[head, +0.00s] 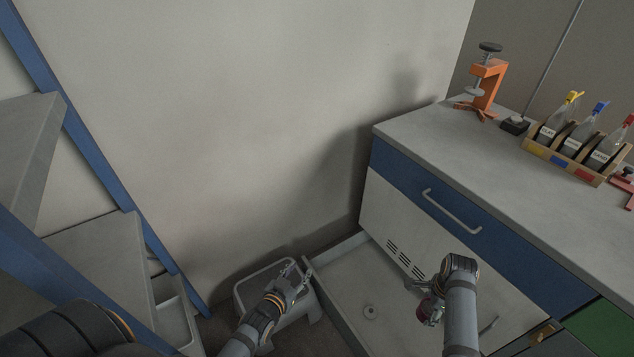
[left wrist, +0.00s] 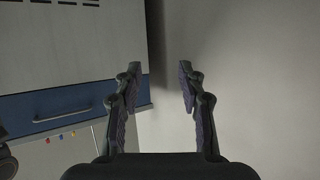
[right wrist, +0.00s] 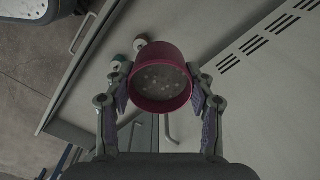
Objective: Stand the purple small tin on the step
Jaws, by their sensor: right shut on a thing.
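The purple small tin (right wrist: 161,103), a reddish-purple round can, is between the fingers of my right gripper (right wrist: 161,92), which is shut on it. Its rim and grey speckled inside face the right wrist camera. In the head view the tin (head: 428,312) hangs over the low grey basin, left of my right arm, partly hidden by the gripper. My left gripper (left wrist: 157,75) is open and empty; in the head view it (head: 297,284) is over a pale low stand (head: 251,283) on the floor. I cannot tell for sure whether this stand is the step.
A grey basin (head: 345,286) with a drain lies before the bench (head: 430,135). On the bench are an orange clamp (head: 487,85) and a wooden rack of bottles (head: 562,163). A blue-framed unit with grey boards (head: 95,255) stands at left. The wall is bare.

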